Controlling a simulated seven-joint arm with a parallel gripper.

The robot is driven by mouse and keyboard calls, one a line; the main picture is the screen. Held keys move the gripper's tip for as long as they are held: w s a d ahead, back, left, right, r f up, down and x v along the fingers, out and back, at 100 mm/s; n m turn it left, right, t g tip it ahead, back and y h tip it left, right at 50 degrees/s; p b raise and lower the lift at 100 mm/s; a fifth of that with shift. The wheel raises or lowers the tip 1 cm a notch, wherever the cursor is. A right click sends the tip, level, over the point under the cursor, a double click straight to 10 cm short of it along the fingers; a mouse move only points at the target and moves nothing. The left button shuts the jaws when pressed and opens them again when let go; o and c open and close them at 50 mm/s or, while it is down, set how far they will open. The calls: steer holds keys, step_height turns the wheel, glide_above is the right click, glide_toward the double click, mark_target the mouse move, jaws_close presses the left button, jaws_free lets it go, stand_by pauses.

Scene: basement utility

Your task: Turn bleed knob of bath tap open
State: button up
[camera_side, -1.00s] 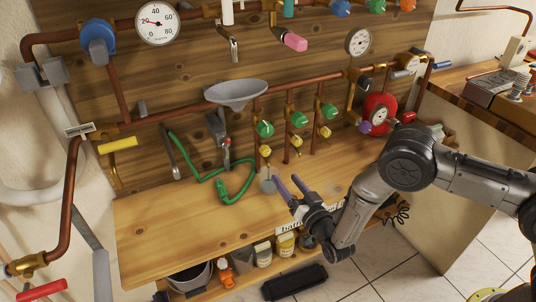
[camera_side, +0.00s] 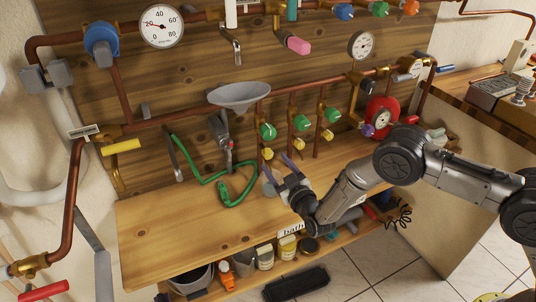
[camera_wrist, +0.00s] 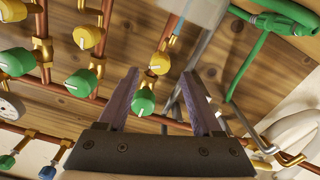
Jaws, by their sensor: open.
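Three taps stand side by side on the board, each with a green knob above a small yellow knob. The leftmost tap has a green knob (camera_side: 268,131) and a yellow knob (camera_side: 267,153). My gripper (camera_side: 286,168) is open and empty, just below and right of that yellow knob and apart from it. In the wrist view, a yellow knob (camera_wrist: 160,62) shows between and just beyond my fingertips (camera_wrist: 160,78); a green knob (camera_wrist: 145,100) is beside it. A sign (camera_side: 291,229) on the bench front seems to read "bath"; I cannot tell which tap it names.
The neighbouring yellow knobs (camera_side: 298,142) (camera_side: 328,134) are close to the right. A green hose (camera_side: 240,190) lies left of my gripper. The wooden bench (camera_side: 170,240) is bare at the front left.

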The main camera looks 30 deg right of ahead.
mark_target(269, 156)
steer(key=w, duration=0.6)
steer(key=shift+s, duration=0.1)
jaws_close()
